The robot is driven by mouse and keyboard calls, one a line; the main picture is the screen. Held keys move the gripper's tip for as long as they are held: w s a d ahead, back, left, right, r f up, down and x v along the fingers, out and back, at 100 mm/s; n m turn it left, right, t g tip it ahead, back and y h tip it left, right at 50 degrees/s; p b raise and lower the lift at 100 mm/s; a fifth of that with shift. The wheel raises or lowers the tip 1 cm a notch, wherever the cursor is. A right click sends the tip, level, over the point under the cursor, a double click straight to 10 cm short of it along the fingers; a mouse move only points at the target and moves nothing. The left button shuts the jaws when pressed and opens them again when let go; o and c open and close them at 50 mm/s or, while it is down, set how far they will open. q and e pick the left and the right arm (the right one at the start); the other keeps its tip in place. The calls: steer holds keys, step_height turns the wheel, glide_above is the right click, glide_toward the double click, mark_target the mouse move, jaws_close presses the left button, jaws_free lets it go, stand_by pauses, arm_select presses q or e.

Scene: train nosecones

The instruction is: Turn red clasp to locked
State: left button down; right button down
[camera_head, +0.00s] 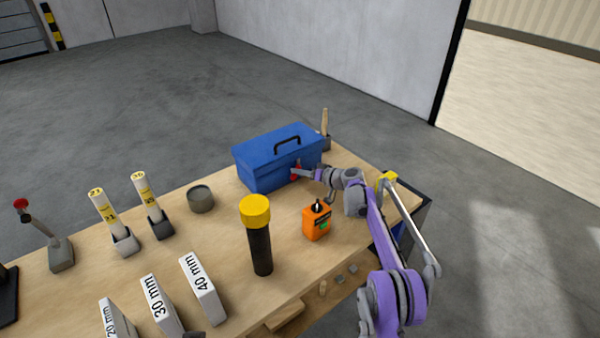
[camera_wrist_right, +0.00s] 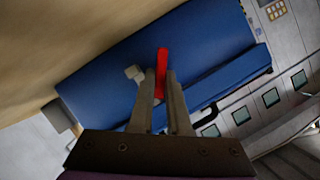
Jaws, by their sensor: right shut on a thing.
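The red clasp (camera_head: 297,170) is on the front face of the blue toolbox (camera_head: 262,175), which stands closed at the back of the workbench with its black handle on top. In the right wrist view the clasp (camera_wrist_right: 162,70) is a narrow red bar, its outer end sticking out beyond the fingertips. My right gripper (camera_head: 302,174) is at the toolbox front, shut on the clasp; in the right wrist view its fingers (camera_wrist_right: 162,82) lie on both sides of it. My left gripper is not in view.
Labelled white blocks (camera_head: 203,288) lie at the front left. Bench room between toolbox and cylinder is clear.

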steer(key=c, duration=0.9)
jaws_free()
